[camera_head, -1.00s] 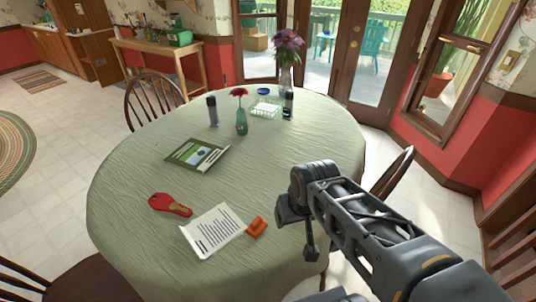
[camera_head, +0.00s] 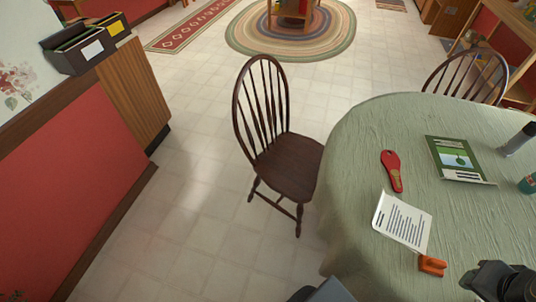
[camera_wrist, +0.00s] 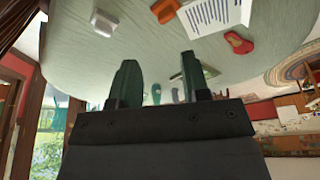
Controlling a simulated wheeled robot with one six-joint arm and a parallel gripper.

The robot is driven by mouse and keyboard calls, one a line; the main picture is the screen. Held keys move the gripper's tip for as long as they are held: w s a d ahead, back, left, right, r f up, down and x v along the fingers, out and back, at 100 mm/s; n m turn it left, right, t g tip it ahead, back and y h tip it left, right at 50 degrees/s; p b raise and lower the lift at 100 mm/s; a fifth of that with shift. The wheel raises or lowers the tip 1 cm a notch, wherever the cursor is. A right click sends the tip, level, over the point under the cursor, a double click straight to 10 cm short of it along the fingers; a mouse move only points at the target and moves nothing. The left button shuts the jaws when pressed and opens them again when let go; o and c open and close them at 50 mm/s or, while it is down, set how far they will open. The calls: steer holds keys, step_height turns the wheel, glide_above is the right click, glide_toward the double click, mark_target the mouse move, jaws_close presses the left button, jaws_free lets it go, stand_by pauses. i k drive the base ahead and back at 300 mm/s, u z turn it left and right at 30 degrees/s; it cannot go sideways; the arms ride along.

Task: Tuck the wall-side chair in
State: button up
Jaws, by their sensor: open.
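A dark brown spindle-back chair (camera_head: 287,165) stands upright at the left side of the table in the head view. Its seat front reaches the tablecloth's edge and its back stands away from the table. A second, similar chair (camera_head: 468,75) is at the table's far right edge, partly hidden by it. I cannot tell for sure which is the wall-side chair. The table (camera_head: 355,150) has a pale green cloth. My gripper (camera_wrist: 160,75) is open and empty in the wrist view, near the table, which appears upside down there. No chair is clearly visible between its fingers.
A red half wall with a wooden-sided cabinet (camera_head: 135,90) stands left, with open tiled floor (camera_head: 200,170) between it and the chair. On the table are a red object (camera_head: 392,171), a paper (camera_head: 402,222), an orange block (camera_head: 432,265) and a green booklet (camera_head: 458,158).

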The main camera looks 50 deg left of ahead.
mark_target(289, 165)
steer(key=u, duration=2.25)
steer(key=i, duration=0.6)
steer(key=u, duration=1.05)
steer(key=i, duration=2.15)
steer(key=z, duration=1)
steer(key=i, duration=0.65)
steer(key=z, duration=0.55)
